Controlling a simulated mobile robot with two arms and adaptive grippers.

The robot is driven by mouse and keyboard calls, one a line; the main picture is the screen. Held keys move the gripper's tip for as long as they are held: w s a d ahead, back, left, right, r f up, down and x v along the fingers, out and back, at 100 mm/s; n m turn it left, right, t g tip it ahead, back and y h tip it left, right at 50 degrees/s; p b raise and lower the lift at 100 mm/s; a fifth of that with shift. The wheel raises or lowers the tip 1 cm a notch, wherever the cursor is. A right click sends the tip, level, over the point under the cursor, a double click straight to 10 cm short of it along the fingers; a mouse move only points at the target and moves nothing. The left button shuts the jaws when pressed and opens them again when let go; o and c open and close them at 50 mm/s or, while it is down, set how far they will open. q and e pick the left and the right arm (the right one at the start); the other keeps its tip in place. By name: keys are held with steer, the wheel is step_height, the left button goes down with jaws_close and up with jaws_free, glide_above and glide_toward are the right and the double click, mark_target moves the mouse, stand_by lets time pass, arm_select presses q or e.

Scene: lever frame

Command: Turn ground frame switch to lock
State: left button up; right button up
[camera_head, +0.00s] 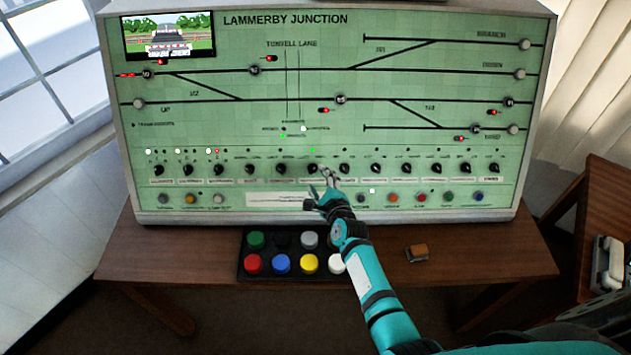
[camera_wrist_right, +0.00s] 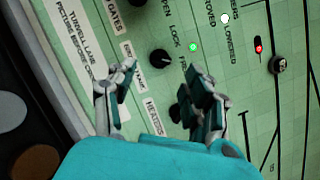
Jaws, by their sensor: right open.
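The switch between the "LOCK" and "FREE" markings is a small black knob (camera_wrist_right: 160,58) on the green panel, with a lit green light beside it. It also shows in the head view (camera_head: 312,168), in the row of knobs. My right gripper (camera_head: 322,184) is open just in front of the panel, below and right of this knob. In the right wrist view the fingers (camera_wrist_right: 164,82) are spread either side of the knob's line, with the knob seen between and slightly beyond the tips. I see no contact. My left gripper is not in view.
The signal panel (camera_head: 210,100) stands on a brown table (camera_head: 480,255). Neighbouring knobs sit close on both sides. A button box (camera_head: 295,278) with several coloured buttons and a small brown block (camera_head: 416,252) lie in front of it.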

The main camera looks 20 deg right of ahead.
mark_target(314, 171)
steer(key=b+x, duration=0.2)
steer(key=x, duration=0.1)
steer(key=shift+w+f, duration=0.25)
steer(key=shift+w, duration=0.4)
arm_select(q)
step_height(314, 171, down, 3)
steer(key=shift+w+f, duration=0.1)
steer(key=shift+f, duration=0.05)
arm_select(e)
steer(key=shift+r, duration=0.1)
steer(key=shift+c, duration=0.3)
jaws_close()
